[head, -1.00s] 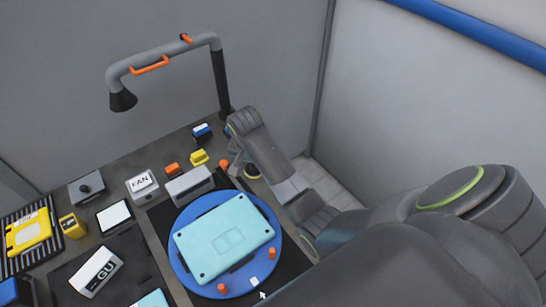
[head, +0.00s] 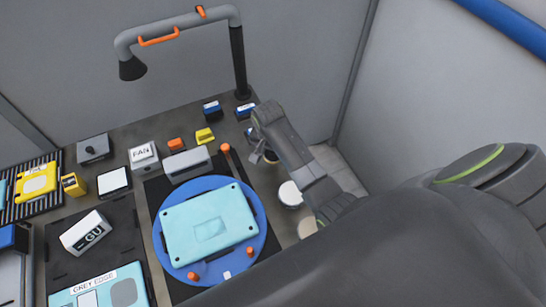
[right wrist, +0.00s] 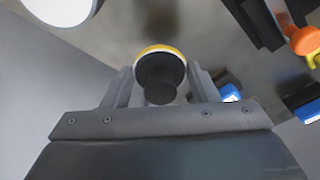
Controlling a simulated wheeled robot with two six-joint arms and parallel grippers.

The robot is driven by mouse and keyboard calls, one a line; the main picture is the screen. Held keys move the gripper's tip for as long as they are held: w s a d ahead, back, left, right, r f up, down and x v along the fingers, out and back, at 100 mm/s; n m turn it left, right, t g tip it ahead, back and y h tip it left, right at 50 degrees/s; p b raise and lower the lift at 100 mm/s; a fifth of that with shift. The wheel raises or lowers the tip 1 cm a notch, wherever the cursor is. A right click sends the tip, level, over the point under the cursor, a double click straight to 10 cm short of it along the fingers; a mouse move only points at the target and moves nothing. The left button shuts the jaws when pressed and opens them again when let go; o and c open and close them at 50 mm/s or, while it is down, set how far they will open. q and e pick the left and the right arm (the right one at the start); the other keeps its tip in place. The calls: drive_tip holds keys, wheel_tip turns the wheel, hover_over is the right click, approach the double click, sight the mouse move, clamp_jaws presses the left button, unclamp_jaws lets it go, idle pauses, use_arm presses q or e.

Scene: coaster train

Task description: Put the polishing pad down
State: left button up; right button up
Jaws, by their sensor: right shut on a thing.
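The polishing pad (right wrist: 160,70) is a round disc with a yellow and white rim and a black knob on top. In the right wrist view it sits between the two fingers of my right gripper (right wrist: 159,88), which is shut on the knob. In the head view my right gripper (head: 262,155) is over the bench's right side, beyond the blue turntable, and mostly hides the pad. I cannot tell whether the pad touches the bench. My left gripper is not in view.
A pale blue panel (head: 210,224) lies on the blue round turntable (head: 258,240). A white round piece (head: 290,193) lies near my right forearm. Blue blocks (head: 212,110) and a yellow block (head: 204,135) stand behind.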

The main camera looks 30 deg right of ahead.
sight(273, 155)
drive_tip(key=f, duration=0.3)
drive_tip(key=shift+d+f+p, duration=0.2)
drive_tip(key=shift+f+p, duration=0.15)
drive_tip(key=shift+p, duration=0.05)
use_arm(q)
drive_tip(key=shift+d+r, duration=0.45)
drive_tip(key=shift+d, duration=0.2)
use_arm(e)
drive_tip(key=shift+f, duration=0.4)
drive_tip(key=shift+f, duration=0.2)
drive_tip(key=o, duration=0.9)
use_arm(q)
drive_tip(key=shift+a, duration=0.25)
use_arm(e)
drive_tip(key=shift+r, duration=0.1)
drive_tip(key=shift+r, duration=0.1)
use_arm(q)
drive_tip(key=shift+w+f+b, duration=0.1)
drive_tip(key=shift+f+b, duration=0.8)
use_arm(e)
drive_tip(key=r, duration=0.4)
drive_tip(key=a+r, duration=0.1)
drive_tip(key=r, duration=0.3)
drive_tip(key=s+r, duration=0.1)
drive_tip(key=r, duration=0.3)
drive_tip(key=shift+s+a, duration=0.1)
drive_tip(key=shift+a, duration=0.15)
